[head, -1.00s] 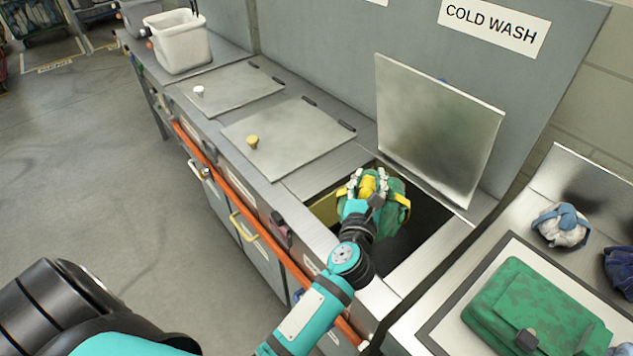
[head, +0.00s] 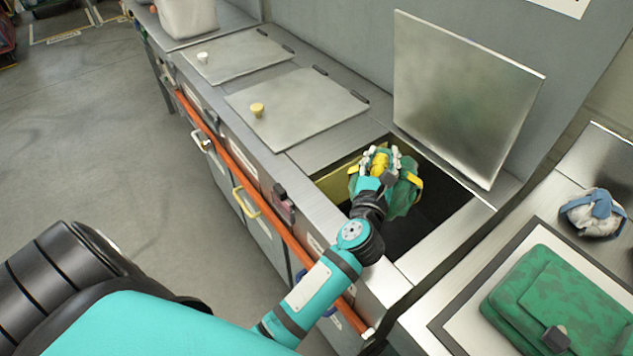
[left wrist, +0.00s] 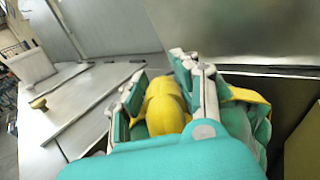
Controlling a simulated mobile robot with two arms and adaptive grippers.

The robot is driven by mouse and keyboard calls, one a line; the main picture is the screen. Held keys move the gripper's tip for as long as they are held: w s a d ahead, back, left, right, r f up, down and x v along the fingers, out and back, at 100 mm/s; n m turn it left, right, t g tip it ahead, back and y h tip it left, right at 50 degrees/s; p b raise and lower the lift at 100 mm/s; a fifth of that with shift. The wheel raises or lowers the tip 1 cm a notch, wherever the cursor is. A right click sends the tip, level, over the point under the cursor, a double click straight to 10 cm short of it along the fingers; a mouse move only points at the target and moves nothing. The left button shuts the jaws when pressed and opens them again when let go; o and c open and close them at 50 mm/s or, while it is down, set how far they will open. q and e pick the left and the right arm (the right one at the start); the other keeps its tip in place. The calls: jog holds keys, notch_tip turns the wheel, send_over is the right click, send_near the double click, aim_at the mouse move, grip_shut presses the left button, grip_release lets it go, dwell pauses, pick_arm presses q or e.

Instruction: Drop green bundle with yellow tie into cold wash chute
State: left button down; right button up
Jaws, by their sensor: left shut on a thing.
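The green bundle with the yellow tie (head: 404,196) is over the open chute (head: 425,232), whose raised metal lid (head: 462,95) stands behind it. In the earlier head view the sign above this lid reads COLD WASH. My left gripper (head: 380,160) is shut on the bundle at its yellow knot. The left wrist view shows the yellow knot (left wrist: 165,108) between the fingers (left wrist: 162,92), with green cloth (left wrist: 250,125) to the right. How far the bundle hangs below the rim is hard to tell. My right gripper is not in view.
Two closed lids, one with a yellow knob (head: 257,109) and one with a white knob (head: 202,57), lie left of the opening. A green bag (head: 560,300) and a white bundle with a blue tie (head: 594,212) lie at right. An orange rail (head: 240,165) runs along the front.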

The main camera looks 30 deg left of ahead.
pick_arm(q)
jog(key=shift+r, duration=0.1)
jog(key=c, duration=1)
grip_release()
jog(key=shift+o, duration=0.5)
jog(key=v, duration=1.2)
